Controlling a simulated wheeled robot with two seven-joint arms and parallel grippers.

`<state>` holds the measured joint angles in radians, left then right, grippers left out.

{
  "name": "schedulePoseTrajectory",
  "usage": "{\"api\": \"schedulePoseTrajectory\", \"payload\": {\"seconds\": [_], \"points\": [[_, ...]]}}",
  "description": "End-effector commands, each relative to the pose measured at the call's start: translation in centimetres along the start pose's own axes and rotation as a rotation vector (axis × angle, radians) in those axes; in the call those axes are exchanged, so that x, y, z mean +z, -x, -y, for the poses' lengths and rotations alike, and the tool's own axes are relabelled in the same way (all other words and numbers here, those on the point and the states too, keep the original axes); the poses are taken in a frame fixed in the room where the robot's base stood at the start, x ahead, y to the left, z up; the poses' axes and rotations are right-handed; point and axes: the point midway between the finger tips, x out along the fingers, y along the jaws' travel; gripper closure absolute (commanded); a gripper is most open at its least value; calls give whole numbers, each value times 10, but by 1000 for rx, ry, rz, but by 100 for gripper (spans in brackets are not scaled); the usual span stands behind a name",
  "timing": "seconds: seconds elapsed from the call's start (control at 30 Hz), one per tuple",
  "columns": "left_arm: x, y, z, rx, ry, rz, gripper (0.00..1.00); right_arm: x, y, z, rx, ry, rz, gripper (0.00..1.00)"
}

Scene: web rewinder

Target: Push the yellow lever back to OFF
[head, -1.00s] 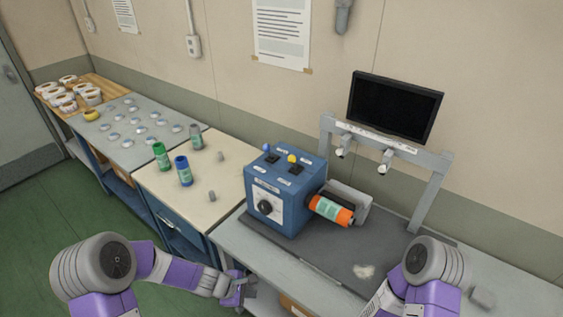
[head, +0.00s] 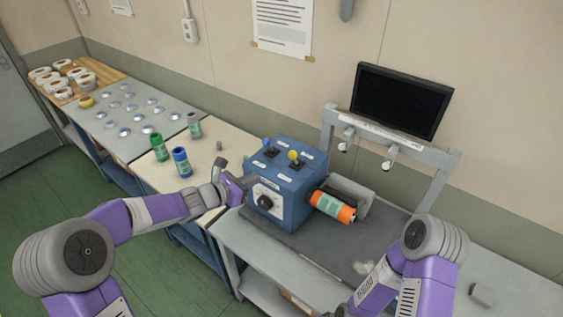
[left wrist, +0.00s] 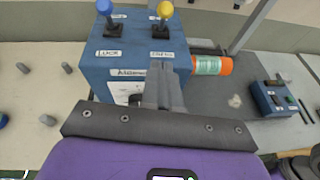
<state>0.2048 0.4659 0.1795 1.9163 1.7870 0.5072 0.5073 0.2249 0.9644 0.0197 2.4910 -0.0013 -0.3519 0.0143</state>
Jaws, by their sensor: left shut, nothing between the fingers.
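The yellow lever (head: 293,156) stands on top of the blue control box (head: 283,210), at the right of a blue lever (head: 266,143). In the left wrist view the yellow lever (left wrist: 164,14) rises beyond my fingers. I cannot read whether it is at OFF. My left gripper (left wrist: 163,72) is shut and empty. Its fingers point toward the box and cover part of its front face and near top edge; I cannot tell whether they touch. In the head view it is at the box's left side, below the levers. My right gripper is out of view; only its arm shows.
An orange roll with a green label (head: 335,207) projects from the box's right side. A grey frame (head: 440,185) with a dark monitor (head: 401,101) stands behind. Green (head: 159,147) and blue (head: 181,161) cylinders stand on the left table. A black knob (head: 265,202) is on the box front.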

Motion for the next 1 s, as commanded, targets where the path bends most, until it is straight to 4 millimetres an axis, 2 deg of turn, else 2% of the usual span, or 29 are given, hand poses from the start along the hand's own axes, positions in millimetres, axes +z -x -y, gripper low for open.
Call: {"api": "schedulePoseTrajectory", "payload": {"seconds": [0.5,0.6,0.7,1.0], "points": [[-1,-97,2,-4,0,-2,100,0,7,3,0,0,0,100],[16,-107,1,-3,-1,1,100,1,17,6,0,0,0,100],[23,-115,1,-2,-2,-1,100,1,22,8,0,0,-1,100],[28,-123,1,-1,-1,-1,100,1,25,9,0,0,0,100]]}}
